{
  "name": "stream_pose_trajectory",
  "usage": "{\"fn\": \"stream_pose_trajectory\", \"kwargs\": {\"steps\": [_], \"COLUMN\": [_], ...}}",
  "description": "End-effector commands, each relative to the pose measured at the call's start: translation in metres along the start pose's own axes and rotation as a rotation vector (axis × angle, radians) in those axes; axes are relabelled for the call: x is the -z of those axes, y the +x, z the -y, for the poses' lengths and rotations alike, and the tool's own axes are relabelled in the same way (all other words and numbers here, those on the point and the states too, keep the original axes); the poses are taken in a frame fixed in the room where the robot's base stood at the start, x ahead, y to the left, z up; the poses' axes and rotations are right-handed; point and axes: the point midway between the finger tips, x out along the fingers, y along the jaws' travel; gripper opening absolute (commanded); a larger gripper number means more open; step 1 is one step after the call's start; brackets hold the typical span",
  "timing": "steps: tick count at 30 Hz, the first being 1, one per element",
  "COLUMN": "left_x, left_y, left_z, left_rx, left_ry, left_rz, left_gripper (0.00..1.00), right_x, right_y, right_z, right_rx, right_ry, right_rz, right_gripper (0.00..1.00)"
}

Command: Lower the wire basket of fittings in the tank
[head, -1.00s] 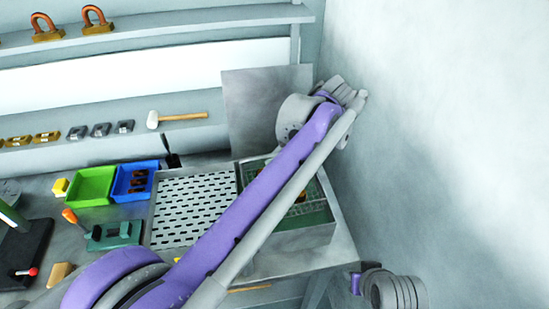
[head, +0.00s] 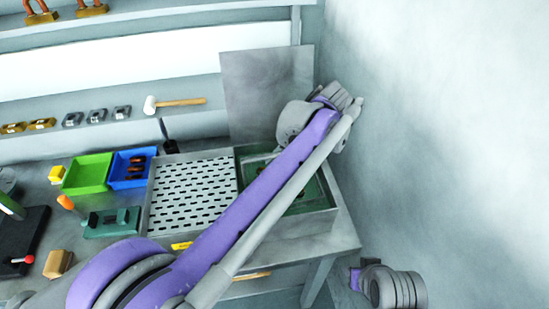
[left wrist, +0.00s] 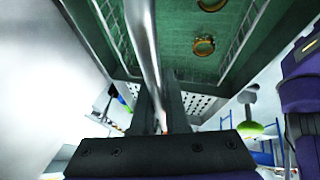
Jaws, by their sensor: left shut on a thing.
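The tank (head: 290,227) stands at the right end of the bench, with green inside it. My left arm crosses in front and hides part of it. In the left wrist view, the wire basket (left wrist: 243,42) shows thin mesh walls around a green floor or liquid, with brass ring-shaped fittings (left wrist: 203,46) in it. My left gripper (left wrist: 160,105) is shut on the basket's metal handle rod (left wrist: 143,40). The gripper's fingers are hidden behind my arm in the head view. The basket's exact depth in the tank cannot be told.
A perforated white drain plate (head: 190,190) lies left of the tank. Green (head: 87,174) and blue (head: 132,170) bins stand farther left. A grey upright panel (head: 268,95) is behind the tank, and a wall (head: 440,130) is close on the right.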

Motion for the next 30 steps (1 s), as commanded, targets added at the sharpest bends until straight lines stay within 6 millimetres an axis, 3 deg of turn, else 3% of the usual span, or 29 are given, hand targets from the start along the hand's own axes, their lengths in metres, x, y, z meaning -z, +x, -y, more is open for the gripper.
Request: {"fn": "stream_pose_trajectory", "kwargs": {"steps": [19,30], "left_x": [-0.016,-0.019], "left_y": [0.031,0.035], "left_z": [0.009,0.01], "left_rx": [-0.001,-0.001], "left_ry": [0.0,0.0], "left_rz": [-0.001,-0.001], "left_gripper": [0.0,0.0], "right_x": [-0.015,-0.016], "right_y": [0.015,0.017], "right_z": [0.0,0.0], "right_rx": [0.0,0.0], "right_ry": [0.0,0.0], "right_rz": [0.012,0.013], "right_gripper": [0.42,0.42]}}
